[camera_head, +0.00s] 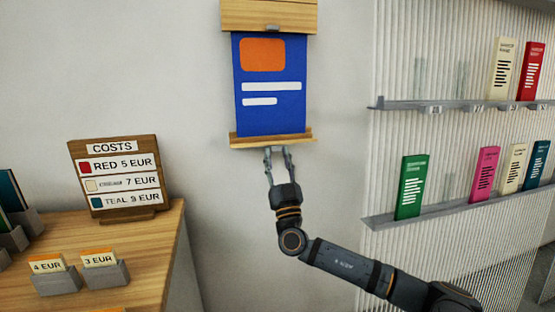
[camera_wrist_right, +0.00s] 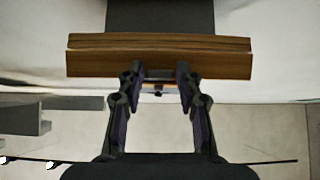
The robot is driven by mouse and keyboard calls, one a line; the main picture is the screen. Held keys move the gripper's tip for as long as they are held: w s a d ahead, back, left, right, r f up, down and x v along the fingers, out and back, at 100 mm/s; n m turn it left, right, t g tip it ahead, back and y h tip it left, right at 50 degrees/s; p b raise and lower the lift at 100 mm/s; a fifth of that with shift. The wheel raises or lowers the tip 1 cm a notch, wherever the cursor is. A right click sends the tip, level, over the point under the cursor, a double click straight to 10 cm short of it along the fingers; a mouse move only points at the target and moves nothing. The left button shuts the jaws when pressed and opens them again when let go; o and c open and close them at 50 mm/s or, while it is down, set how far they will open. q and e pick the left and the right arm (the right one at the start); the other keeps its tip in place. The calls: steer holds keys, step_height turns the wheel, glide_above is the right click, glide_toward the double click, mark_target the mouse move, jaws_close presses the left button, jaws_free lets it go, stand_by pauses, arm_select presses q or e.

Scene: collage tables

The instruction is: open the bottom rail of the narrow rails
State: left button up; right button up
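The narrow rails hang on the wall: a wide wooden top rail (camera_head: 268,16) and a thin wooden bottom rail (camera_head: 272,140), with a blue poster (camera_head: 270,85) between them. The poster has an orange block and white bars. My right gripper (camera_head: 278,150) is just under the middle of the bottom rail, pointing up. In the right wrist view the bottom rail (camera_wrist_right: 158,57) spans the upper middle, and the fingers (camera_wrist_right: 160,75) stand apart on either side of a small grey part at its lower edge. Contact with the rail cannot be told. My left gripper is not in view.
A wooden table (camera_head: 150,250) at left carries a costs sign (camera_head: 118,175) and small price-card holders (camera_head: 82,272). At right, grey shelves (camera_head: 450,208) on a ribbed panel hold coloured cards. The wall around the poster is clear.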

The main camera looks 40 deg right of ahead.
steer(key=shift+o, duration=1.1)
steer(key=v, duration=1.2)
